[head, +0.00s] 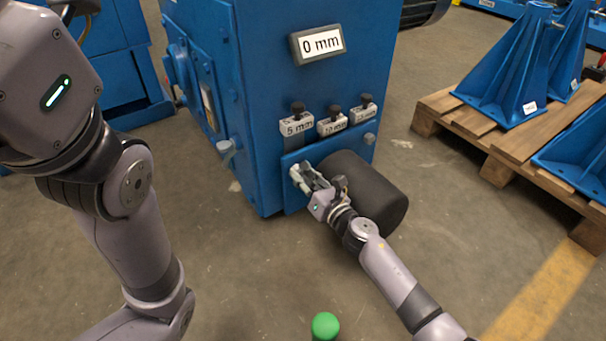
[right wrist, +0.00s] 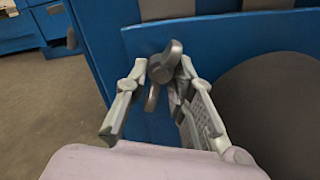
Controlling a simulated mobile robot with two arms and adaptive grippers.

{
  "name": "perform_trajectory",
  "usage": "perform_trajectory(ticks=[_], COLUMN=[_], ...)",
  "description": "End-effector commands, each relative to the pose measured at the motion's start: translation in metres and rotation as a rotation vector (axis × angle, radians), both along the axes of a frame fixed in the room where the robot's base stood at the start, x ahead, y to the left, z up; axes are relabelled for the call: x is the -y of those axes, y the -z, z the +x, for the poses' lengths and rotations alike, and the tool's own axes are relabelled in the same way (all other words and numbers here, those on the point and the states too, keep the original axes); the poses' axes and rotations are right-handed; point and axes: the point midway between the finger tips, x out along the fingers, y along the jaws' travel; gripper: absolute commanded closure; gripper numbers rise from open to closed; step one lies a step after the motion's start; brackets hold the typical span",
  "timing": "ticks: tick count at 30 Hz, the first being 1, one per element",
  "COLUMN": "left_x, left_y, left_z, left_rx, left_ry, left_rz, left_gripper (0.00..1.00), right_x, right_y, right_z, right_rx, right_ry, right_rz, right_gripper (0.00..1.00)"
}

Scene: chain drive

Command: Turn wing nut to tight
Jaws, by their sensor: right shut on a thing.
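The wing nut (right wrist: 163,66) is grey, with its wings slanted from upper right to lower left in the right wrist view. It sits at the front of a blue plate low on the machine. My right gripper (right wrist: 160,75) has its fingers on either side of the wing nut and is shut on it. In the head view the right gripper (head: 302,176) reaches the plate, and its fingers largely hide the wing nut. My left arm shows at the left, but its gripper is out of view.
The blue machine (head: 265,90) carries a "0 mm" display (head: 318,44) and tags marked 5 mm (head: 296,126) and 10 mm (head: 332,125), each below a dark knob. A black cylinder (head: 372,190) lies close right of my gripper. A pallet (head: 520,150) with blue brackets stands right.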

Motion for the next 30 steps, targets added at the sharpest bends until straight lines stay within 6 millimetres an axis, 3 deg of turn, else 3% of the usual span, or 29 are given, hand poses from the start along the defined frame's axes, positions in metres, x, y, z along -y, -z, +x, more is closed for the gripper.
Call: perform_trajectory(ticks=[30], left_x=[0.000], left_y=[-0.044], left_z=[0.000], left_rx=[0.000], left_ry=[0.000], left_rz=[0.000], left_gripper=[0.60], right_x=[0.000], right_y=[0.001], right_z=[-0.002], right_rx=[-0.508], right_ry=[0.003], right_rz=[0.751], right_gripper=[1.00])
